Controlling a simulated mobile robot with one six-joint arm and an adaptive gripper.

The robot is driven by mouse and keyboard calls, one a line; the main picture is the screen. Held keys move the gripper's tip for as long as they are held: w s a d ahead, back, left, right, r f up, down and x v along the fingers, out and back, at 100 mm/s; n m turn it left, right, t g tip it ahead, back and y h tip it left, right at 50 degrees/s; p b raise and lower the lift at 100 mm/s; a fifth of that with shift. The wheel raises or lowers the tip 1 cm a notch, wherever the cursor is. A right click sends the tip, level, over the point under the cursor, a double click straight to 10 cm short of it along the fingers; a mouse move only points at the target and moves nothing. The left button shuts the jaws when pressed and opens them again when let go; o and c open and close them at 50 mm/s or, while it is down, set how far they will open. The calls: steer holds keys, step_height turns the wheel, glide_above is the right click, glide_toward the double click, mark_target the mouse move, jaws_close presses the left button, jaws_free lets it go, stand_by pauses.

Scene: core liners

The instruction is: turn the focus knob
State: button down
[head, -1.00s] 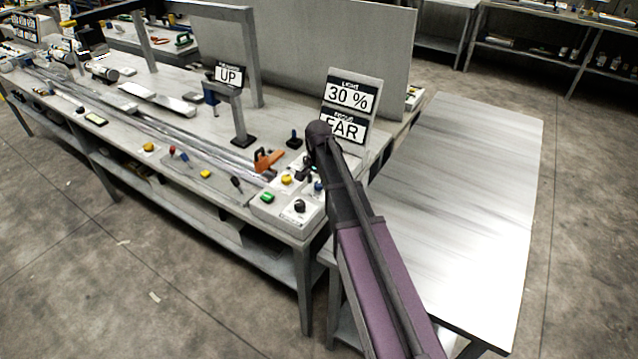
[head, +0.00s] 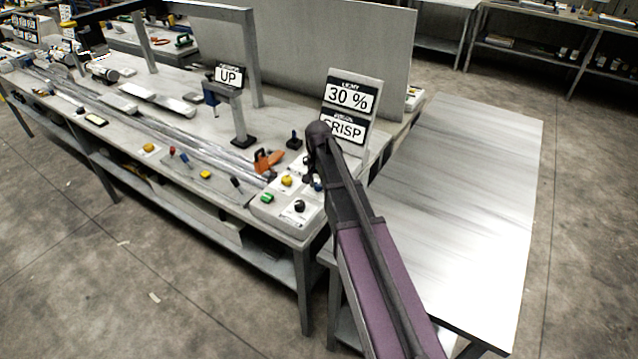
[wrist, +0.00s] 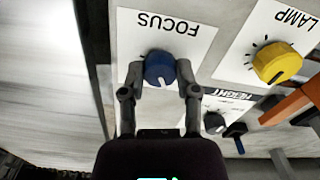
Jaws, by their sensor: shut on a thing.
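The focus knob (wrist: 159,69) is blue with a pale pointer line and sits on a white panel labelled FOCUS (wrist: 168,22) in the wrist view. My gripper (wrist: 160,80) is shut on it, one finger on each side. In the head view my arm reaches down to the control box, and the arm hides most of my gripper and the knob. The display sign (head: 343,128) behind it reads CRISP on its lower plate, partly covered by my arm, and 30 % on its upper plate.
A yellow lamp knob (wrist: 276,62) and a dark height knob (wrist: 214,122) are close by. An orange clamp-like part (head: 267,160) stands beside the control box. A black knob (head: 299,206) and green button (head: 267,197) are in front. The right table (head: 460,200) is bare.

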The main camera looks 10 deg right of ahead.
mark_target(318, 184)
steer(key=shift+c, duration=1.7)
jaws_free()
steer(key=shift+m, duration=0.4)
steer(key=shift+m, duration=1.1)
step_height(318, 184, up, 14)
steer(key=p, duration=1.4)
steer(key=s+f+n+b, duration=0.4)
steer(key=s+f+b, duration=0.1)
steer(key=s, duration=0.5)
steer(key=s+f+n+b, duration=0.5)
steer(key=s, duration=0.6)
steer(key=shift+s+a+f+b, duration=0.15)
steer(key=shift+a+f+b, duration=0.2)
steer(key=shift+a, duration=0.05)
